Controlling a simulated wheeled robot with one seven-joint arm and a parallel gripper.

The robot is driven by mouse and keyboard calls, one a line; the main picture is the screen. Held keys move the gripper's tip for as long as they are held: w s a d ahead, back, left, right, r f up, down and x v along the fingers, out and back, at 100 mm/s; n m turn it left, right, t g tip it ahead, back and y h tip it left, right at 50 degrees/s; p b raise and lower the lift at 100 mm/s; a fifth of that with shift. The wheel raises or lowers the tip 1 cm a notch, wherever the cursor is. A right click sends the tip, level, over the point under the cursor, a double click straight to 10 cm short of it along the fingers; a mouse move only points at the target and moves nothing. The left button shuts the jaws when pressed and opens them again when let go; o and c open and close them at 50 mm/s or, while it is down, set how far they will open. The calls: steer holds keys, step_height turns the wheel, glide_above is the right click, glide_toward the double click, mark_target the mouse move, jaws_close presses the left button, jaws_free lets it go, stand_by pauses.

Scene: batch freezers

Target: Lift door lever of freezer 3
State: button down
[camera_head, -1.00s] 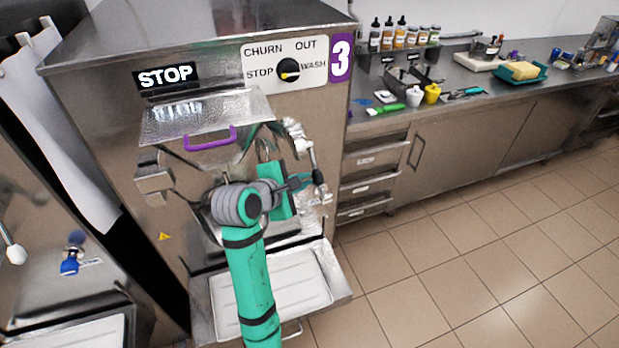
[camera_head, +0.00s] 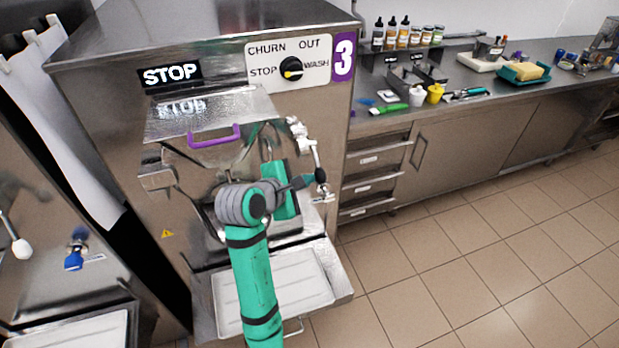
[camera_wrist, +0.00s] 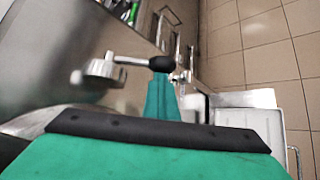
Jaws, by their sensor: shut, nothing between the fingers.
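Freezer 3 (camera_head: 110,120) fills the left half of the head view, with a purple "3" label (camera_head: 344,56) at its upper right. Its door lever (camera_head: 314,152) is a silver rod at the right of the front, hanging down to a black knob (camera_head: 320,176). In the wrist view the lever's rod (camera_wrist: 130,60) runs from a silver hub to the black knob (camera_wrist: 162,63). My gripper (camera_wrist: 162,100) is shut and empty, its green tip right at the knob. I cannot tell whether they touch. In the head view my arm hides part of the gripper.
A purple-handled hopper lid (camera_head: 214,135) sits above my arm. A tray (camera_head: 225,300) juts out below the door. A counter (camera_head: 470,100) with bottles and tools stands to the right, with open tiled floor before it. Another machine (camera_head: 60,290) is at the left.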

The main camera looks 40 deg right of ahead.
steer(key=shift+s+d+g, duration=0.15)
steer(key=shift+s+d, duration=0.15)
steer(key=shift+s, duration=0.35)
steer(key=shift+s+d+g, duration=0.15)
steer(key=shift+s+d, duration=0.1)
steer(key=shift+s, duration=0.35)
steer(key=shift+r, duration=0.1)
steer(key=shift+a+r, duration=0.1)
steer(key=shift+a, duration=0.1)
steer(key=v, duration=0.9)
steer(key=shift+s+a, duration=0.25)
steer(key=shift+a, duration=0.15)
